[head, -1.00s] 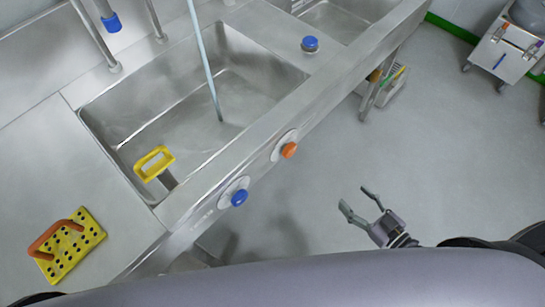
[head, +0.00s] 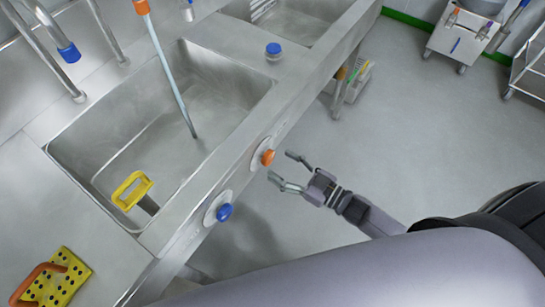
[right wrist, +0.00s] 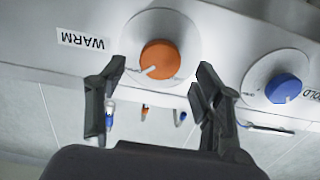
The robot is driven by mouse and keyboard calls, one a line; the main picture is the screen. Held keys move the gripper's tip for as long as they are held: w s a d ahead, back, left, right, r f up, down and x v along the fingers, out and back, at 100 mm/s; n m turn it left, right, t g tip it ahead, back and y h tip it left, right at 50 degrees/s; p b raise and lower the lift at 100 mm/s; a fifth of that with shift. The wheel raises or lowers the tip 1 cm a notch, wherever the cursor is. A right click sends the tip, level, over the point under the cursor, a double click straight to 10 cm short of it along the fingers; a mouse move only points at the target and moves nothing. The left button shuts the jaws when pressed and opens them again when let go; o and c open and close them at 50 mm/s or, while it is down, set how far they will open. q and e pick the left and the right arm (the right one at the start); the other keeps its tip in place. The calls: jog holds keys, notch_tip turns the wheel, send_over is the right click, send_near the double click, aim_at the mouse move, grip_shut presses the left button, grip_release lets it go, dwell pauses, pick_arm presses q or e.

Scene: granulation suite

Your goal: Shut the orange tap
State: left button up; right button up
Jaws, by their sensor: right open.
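The orange tap (head: 267,157) is a round knob on a pale disc on the front face of the steel sink unit. In the right wrist view the orange knob (right wrist: 160,60) has a white pointer mark at its lower left and a WARM label beside it. My right gripper (head: 281,168) is open and empty, just in front of and a little below the orange knob. In the right wrist view its fingers (right wrist: 152,95) stand apart below the knob, not visibly touching it. My left gripper is not in view.
A blue knob (head: 224,212) sits beside the orange one, labelled COLD in the right wrist view (right wrist: 283,88). The sink basin (head: 85,150) holds a yellow-handled item (head: 131,190). A yellow perforated block (head: 62,280) lies on the counter.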

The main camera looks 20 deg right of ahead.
aim_at(271, 159)
jog(key=shift+x, duration=1.95)
jog(key=shift+c, duration=0.2)
jog(key=c, duration=1.1)
